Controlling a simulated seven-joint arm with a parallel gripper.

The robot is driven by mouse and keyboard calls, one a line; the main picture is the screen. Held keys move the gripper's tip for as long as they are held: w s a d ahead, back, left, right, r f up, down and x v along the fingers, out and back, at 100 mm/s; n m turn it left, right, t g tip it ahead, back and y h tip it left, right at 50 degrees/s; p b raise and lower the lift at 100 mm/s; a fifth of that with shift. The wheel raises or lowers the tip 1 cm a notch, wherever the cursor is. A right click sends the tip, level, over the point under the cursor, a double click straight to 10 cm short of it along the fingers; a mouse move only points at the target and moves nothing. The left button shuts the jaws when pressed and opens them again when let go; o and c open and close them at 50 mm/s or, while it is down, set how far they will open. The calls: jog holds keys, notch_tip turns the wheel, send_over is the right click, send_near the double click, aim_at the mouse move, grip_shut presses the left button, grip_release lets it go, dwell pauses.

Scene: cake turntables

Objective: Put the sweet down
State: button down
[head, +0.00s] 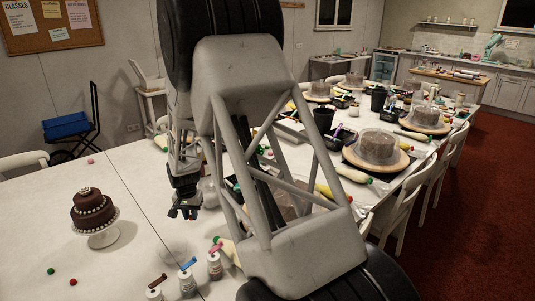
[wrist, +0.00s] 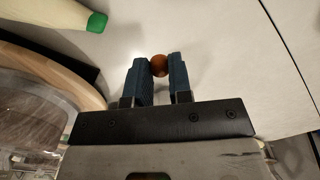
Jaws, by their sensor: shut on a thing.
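The sweet (wrist: 159,65), a small orange-brown ball, is between the fingertips of my gripper (wrist: 159,74) in the wrist view. The two dark blue fingers are shut on it, one on each side. White table surface (wrist: 215,50) shows beyond the sweet; I cannot tell how far the sweet is above it. In the head view my gripper (head: 186,212) points down over the white table (head: 140,245), to the right of the chocolate cake. The sweet cannot be made out there.
A brown tiered cake (head: 91,207) stands on a white stand at left. Loose green (head: 51,271), red (head: 73,282) and pink (head: 90,161) balls lie around it. Small bottles (head: 188,283) stand at the front. A covered turntable (wrist: 75,75) and a green-capped bag (wrist: 65,12) are close by.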

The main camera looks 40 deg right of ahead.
jog(key=shift+d, duration=0.7)
send_over(199, 237)
jog(key=shift+a+f, duration=0.1)
jog(key=shift+f, duration=3.05)
jog(key=shift+f, duration=1.85)
jog(key=shift+f, duration=0.1)
jog(key=c, duration=1)
grip_release()
jog(key=shift+c, duration=0.2)
notch_tip(199, 237, up, 12)
